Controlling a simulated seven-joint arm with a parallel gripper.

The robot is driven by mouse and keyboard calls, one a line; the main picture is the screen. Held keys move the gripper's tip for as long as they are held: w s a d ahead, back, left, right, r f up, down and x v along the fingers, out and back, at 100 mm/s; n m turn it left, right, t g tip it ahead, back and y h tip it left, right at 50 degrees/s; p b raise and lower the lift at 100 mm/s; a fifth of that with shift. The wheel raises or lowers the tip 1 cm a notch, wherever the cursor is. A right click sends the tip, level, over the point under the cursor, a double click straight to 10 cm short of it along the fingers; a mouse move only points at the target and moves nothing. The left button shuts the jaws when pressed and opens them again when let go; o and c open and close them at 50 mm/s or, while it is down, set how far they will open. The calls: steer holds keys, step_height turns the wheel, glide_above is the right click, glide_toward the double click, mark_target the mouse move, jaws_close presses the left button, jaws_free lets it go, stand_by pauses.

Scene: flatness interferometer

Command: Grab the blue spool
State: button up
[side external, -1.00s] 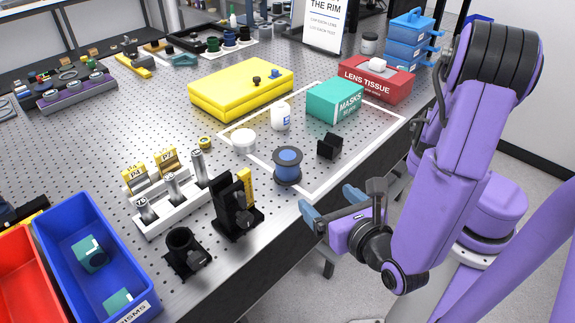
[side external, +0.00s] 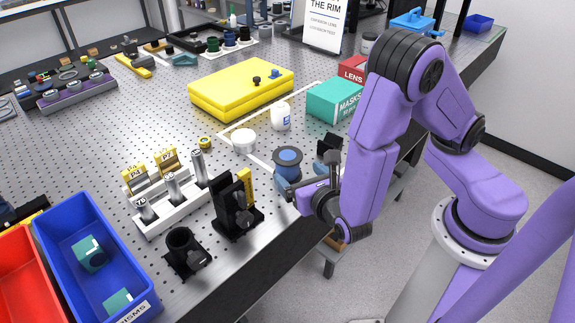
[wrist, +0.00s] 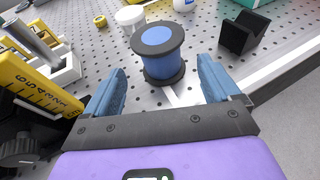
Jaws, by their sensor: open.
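The blue spool (side external: 288,158) stands upright on the perforated table near its front edge, with dark flanges and a blue winding. In the wrist view the spool (wrist: 158,52) is ahead of my gripper, roughly centred between the two blue fingers and just beyond their tips. My gripper (wrist: 162,76) is open and empty, low over the table edge. In the side view my gripper (side external: 300,184) overlaps the spool's lower part, so contact cannot be told there.
A black block (wrist: 243,32) stands to the right of the spool. A white round jar (side external: 244,141) is behind it. A black mount with a yellow ruler (side external: 246,187) is at left. A teal masks box (side external: 334,99) and a yellow case (side external: 240,88) stand farther back.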

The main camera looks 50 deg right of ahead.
mark_target(292, 168)
steer(key=shift+x, duration=2.6)
steer(key=shift+r, duration=0.1)
steer(key=c, duration=1.3)
